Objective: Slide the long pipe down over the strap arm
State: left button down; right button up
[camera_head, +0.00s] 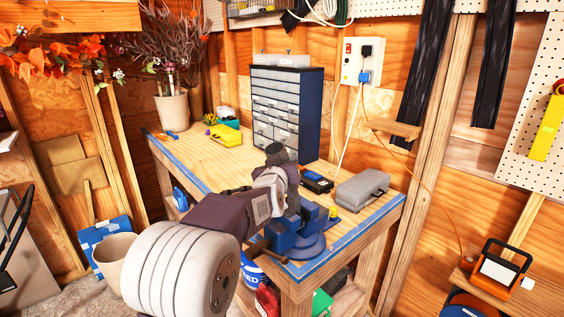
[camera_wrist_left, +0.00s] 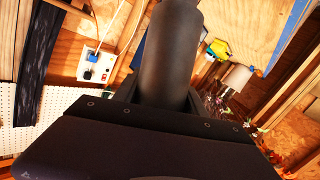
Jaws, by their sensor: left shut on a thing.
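My left gripper (camera_head: 280,173) is over the front of the workbench, above the blue vise (camera_head: 294,238). I cannot make out the strap arm; my left arm covers much of the vise. My right gripper is not in view.
The workbench (camera_head: 196,166) has a blue front edge. A grey case (camera_head: 362,190) and a small black-and-blue device (camera_head: 316,181) lie right of the vise. A drawer cabinet (camera_head: 284,108) stands behind. The bench's left part is mostly clear.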

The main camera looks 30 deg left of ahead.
pick_arm(q)
jog(key=shift+w+d+f+b, duration=0.1)
jog(key=shift+w+f+b, duration=0.2)
jog(key=shift+f, duration=0.3)
jog(key=shift+w+d+f+b, duration=0.15)
jog(key=shift+f+b, duration=0.25)
jog(key=shift+f, duration=0.25)
jog(key=shift+w+f+b, duration=0.25)
jog(key=shift+f+b, duration=0.1)
jog(key=shift+f, duration=0.25)
jog(key=c, duration=0.6)
grip_release()
jog(key=b+v, duration=0.1)
jog(key=v, duration=0.8)
